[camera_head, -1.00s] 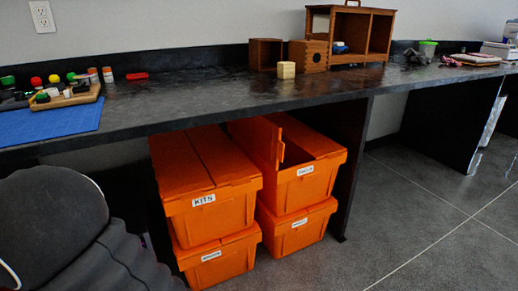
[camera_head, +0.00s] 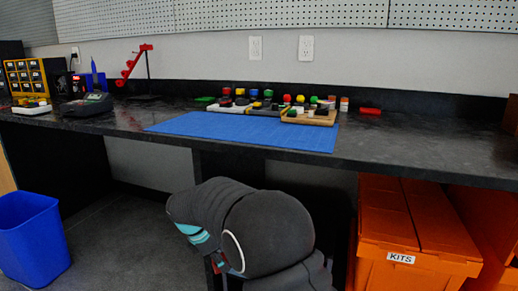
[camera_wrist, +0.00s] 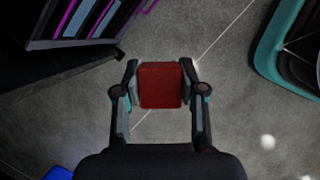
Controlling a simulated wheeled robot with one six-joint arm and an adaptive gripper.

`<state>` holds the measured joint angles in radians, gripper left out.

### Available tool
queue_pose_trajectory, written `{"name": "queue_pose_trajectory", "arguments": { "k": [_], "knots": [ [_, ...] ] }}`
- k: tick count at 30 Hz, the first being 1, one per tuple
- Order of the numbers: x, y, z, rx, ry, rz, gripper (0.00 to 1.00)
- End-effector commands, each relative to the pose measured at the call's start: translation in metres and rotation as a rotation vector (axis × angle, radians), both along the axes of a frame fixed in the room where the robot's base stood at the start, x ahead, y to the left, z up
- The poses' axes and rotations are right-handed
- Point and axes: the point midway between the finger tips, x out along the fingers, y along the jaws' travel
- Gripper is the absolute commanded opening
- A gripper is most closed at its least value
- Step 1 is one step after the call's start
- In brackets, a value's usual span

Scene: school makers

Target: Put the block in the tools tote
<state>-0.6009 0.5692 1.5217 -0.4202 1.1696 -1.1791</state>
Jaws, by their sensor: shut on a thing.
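In the wrist view, my gripper (camera_wrist: 160,78) is shut on a red block (camera_wrist: 161,88), with one finger on each side of it. The block hangs above the grey floor. Neither the gripper tips nor the block can be made out in the head view. Orange totes stand under the bench at the right of the head view. The nearer one (camera_head: 387,235) has a closed lid and a label reading KITS. Another orange tote (camera_head: 487,212) is cut off by the right edge, and its label cannot be read. I cannot tell which is the tools tote.
The dark bench (camera_head: 400,150) runs across the view, with a blue mat (camera_head: 240,132), a wooden tray (camera_head: 310,118) and small coloured items on it. A blue bin (camera_head: 32,240) stands on the floor at left. In the wrist view, a dark object with purple stripes (camera_wrist: 85,25) is at upper left.

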Motion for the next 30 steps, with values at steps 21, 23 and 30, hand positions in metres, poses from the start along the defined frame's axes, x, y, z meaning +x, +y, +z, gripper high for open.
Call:
{"name": "queue_pose_trajectory", "arguments": {
  "k": [21,23,30],
  "knots": [
    [-0.044,-0.154,-0.08,-0.007,0.002,-1.671,0.12],
    [-0.049,-0.175,-0.087,-0.006,0.002,-1.764,0.12],
    [-0.061,-0.244,-0.104,-0.003,-0.002,-1.926,0.12]
  ]
}}
